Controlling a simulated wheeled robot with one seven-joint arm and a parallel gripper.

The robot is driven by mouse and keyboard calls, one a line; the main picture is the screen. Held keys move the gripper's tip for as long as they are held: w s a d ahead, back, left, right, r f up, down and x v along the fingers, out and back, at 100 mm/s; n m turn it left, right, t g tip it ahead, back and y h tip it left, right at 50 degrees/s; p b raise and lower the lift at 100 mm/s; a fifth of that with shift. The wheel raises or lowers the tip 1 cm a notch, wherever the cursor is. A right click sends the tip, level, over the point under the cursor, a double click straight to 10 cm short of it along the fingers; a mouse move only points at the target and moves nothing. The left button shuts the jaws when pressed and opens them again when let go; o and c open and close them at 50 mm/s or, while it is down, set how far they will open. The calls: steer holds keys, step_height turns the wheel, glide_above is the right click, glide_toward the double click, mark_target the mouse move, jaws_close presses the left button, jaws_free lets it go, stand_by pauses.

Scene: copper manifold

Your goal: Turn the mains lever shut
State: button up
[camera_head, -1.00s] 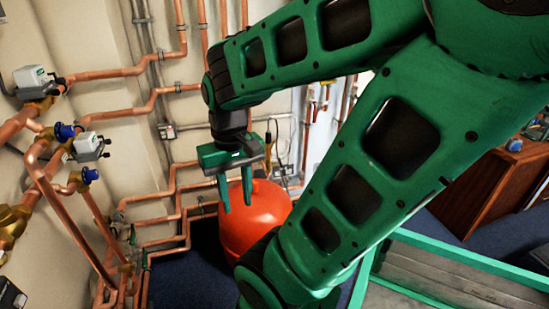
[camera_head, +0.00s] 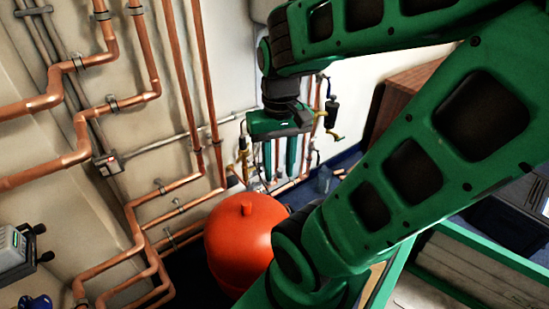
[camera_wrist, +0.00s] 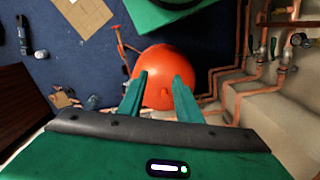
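My gripper (camera_head: 280,172) hangs fingers-down in the head view, beyond the red vessel, in front of the pipes on the far wall. Its two green fingers are apart with nothing between them. The wrist view shows the open fingers (camera_wrist: 160,82) over the red vessel, with no contact visible. Brass fittings (camera_head: 244,160) show just left of the gripper, and a small brass lever-like part (camera_head: 334,134) on a dark-bodied fitting shows to its right. I cannot tell which of these, if any, is the mains lever. My gripper hides part of the pipework there.
The round red vessel (camera_head: 245,240) stands below the gripper. Copper pipes (camera_head: 150,215) run along the left wall. A grey box with dark knobs (camera_head: 15,250) is at the left edge. A wooden cabinet (camera_head: 405,85) stands at the back right. Blue floor (camera_wrist: 75,75) shows in the wrist view.

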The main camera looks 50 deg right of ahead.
steer(key=shift+w+a, duration=0.25)
steer(key=shift+w, duration=0.2)
steer(key=o, duration=1.1)
steer(key=shift+d+r, duration=0.35)
steer(key=shift+r, duration=0.15)
steer(key=shift+c, duration=0.2)
steer(key=m+t+y, duration=0.4)
steer(key=m, duration=1)
glide_above(257, 167)
steer(key=s+d, duration=0.3)
steer(key=d, duration=0.2)
step_height(257, 167, down, 32)
steer(key=x, duration=1)
steer(key=shift+s+f, duration=0.15)
steer(key=shift+s, duration=0.05)
